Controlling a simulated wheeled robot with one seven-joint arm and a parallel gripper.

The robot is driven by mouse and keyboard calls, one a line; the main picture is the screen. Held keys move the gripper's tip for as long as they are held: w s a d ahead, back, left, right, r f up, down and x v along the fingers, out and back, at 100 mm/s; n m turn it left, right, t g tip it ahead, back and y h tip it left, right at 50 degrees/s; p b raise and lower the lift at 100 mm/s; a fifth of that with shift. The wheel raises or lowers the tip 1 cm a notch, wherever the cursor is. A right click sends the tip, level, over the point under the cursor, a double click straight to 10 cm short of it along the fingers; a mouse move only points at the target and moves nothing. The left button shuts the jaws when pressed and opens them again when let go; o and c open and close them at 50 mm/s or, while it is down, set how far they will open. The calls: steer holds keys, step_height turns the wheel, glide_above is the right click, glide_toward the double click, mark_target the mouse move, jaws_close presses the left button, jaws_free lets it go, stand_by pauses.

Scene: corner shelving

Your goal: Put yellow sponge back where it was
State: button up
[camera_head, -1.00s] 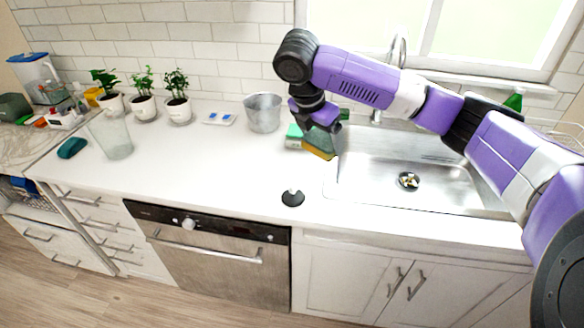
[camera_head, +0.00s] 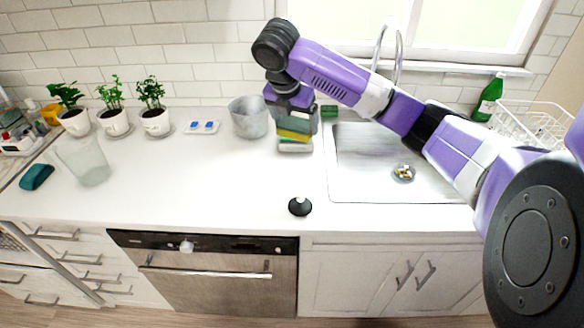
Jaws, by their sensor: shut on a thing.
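The yellow sponge (camera_head: 293,135) has a yellow layer under a dark green one. My gripper (camera_head: 293,122) is shut on it, pointing down above the counter just left of the sink. The sponge is directly above or resting on a small pale block or holder (camera_head: 295,147); I cannot tell whether they touch. My gripper hides part of the sponge's top.
A grey metal pot (camera_head: 249,118) stands close to the left of my gripper. The sink (camera_head: 372,185) is to the right, with a small green item (camera_head: 329,111) behind. A black knob-like object (camera_head: 300,206) sits at the counter's front. The middle counter is clear.

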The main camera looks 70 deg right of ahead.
step_height(320, 180, down, 16)
steer(key=shift+r+p, duration=0.2)
steer(key=shift+p, duration=0.8)
steer(key=shift+f, duration=0.15)
